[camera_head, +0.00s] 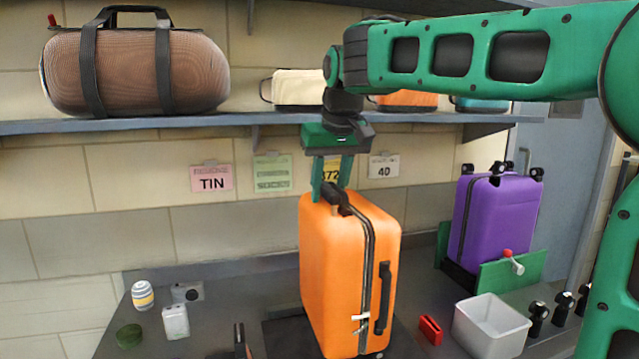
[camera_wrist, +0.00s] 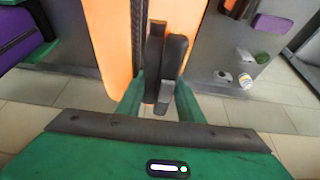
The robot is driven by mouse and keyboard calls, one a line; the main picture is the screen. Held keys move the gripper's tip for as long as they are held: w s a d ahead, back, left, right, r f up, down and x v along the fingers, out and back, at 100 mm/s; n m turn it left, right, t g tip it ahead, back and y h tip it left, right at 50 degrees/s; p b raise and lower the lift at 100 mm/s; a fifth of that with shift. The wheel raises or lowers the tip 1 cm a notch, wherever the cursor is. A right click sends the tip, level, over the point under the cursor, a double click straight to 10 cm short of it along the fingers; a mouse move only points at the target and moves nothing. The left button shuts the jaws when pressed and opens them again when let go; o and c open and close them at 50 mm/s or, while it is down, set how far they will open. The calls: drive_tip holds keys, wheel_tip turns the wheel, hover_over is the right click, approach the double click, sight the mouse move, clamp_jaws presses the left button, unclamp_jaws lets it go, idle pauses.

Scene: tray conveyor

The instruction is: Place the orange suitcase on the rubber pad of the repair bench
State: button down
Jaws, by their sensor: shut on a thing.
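The orange suitcase (camera_head: 335,270) stands upright above the grey repair bench (camera_head: 225,275), and it also shows in the wrist view (camera_wrist: 108,35). My gripper (camera_head: 331,188) is at its top, with the green fingers either side of the black top handle; the wrist view shows this handle (camera_wrist: 158,75) between them. The gripper is shut on the suitcase by that handle. The dark rubber pad (camera_head: 284,338) shows partly beside and behind the suitcase's lower part, which hides the rest. I cannot tell whether the suitcase's base touches the pad.
A purple suitcase (camera_head: 500,220) stands in a green holder at the right. A white bin (camera_head: 491,328), a red item (camera_head: 430,329), a striped jar (camera_head: 143,295) and a green bowl (camera_head: 130,336) are on the bench. The shelf (camera_head: 240,119) above carries several bags.

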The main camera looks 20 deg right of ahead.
drive_tip(key=shift+f, duration=1)
drive_tip(key=c, duration=1.2)
unclamp_jaws()
drive_tip(key=shift+f, duration=0.15)
drive_tip(key=v, duration=1.1)
drive_tip(key=shift+s+r, duration=0.25)
drive_tip(key=shift+r, duration=0.25)
